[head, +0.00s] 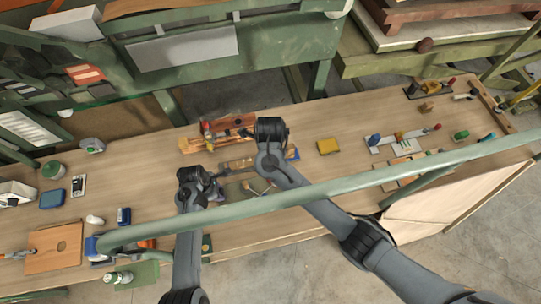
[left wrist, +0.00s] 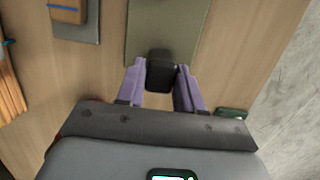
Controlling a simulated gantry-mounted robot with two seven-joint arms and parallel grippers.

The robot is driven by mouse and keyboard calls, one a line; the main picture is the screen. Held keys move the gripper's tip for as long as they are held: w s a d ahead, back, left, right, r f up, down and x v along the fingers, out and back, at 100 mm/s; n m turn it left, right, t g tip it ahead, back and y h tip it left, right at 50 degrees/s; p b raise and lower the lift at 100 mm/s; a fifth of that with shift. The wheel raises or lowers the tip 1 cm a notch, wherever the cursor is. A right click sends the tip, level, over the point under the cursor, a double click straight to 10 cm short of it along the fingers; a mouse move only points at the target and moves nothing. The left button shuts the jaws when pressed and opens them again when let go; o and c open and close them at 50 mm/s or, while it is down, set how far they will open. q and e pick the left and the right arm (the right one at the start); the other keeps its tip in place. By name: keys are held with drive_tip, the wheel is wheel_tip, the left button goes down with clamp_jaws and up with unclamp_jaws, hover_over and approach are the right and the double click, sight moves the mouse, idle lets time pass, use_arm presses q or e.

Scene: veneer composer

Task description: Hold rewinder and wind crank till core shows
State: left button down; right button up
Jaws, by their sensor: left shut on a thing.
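My left gripper (left wrist: 160,80) has purple fingers shut on a dark block (left wrist: 160,62), at the near end of a grey-green mat or plate (left wrist: 170,22). The block may be part of the rewinder; I cannot tell for sure. In the head view my left gripper (head: 197,180) is low over the bench's front middle, beside the green mat (head: 232,192). My right gripper (head: 271,131) is farther back and to the right, its fingers hidden by its wrist. No crank or core can be made out.
The wooden bench (head: 345,185) holds a wooden fixture with red parts (head: 238,122) behind my grippers, a yellow block (head: 328,146) and a wooden board (head: 54,247). A green rail (head: 330,187) crosses in front.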

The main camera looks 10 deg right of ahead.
use_arm(q)
drive_tip(key=c, duration=0.6)
unclamp_jaws()
drive_tip(key=shift+c, duration=0.2)
drive_tip(key=shift+r, duration=0.1)
